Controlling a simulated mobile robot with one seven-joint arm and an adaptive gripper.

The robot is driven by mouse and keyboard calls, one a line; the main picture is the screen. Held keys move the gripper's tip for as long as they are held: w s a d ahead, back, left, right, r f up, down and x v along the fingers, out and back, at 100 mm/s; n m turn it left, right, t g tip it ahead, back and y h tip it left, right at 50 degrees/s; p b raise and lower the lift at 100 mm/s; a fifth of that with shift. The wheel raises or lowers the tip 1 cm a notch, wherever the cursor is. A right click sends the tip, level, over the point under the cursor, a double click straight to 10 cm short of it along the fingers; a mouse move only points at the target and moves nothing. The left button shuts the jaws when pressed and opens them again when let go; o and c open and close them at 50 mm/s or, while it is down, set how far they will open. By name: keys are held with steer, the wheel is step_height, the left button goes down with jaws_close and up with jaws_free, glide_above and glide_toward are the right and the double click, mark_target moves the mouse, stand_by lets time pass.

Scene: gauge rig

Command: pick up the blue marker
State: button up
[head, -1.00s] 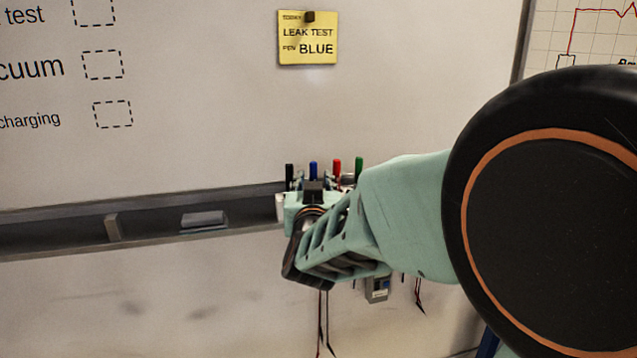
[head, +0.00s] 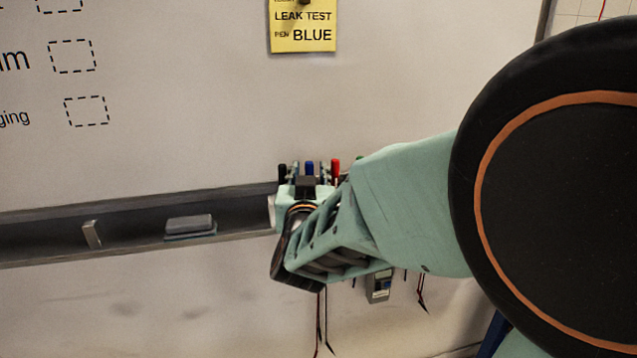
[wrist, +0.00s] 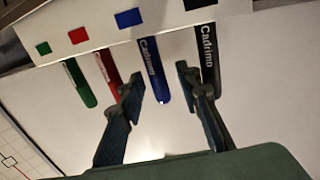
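The blue marker (wrist: 154,72) hangs in a white holder (wrist: 120,35) under a blue square in the wrist view. In the head view the blue marker (head: 309,167) shows its top above my wrist. My gripper (wrist: 158,80) is open, with one finger on each side of the blue marker in the wrist view. I cannot tell whether the fingers are level with it in depth or touching it. Nothing is visibly gripped. In the head view my arm hides most of the fingers and the holder.
The red marker (wrist: 108,72) is close beside the left finger and the black marker (wrist: 206,60) beside the right finger. A green marker (wrist: 80,84) is farther left. A yellow note (head: 303,30) reads "PEN BLUE". An eraser (head: 190,225) lies on the tray (head: 140,228).

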jaws_close()
steer(key=shift+r, duration=0.1)
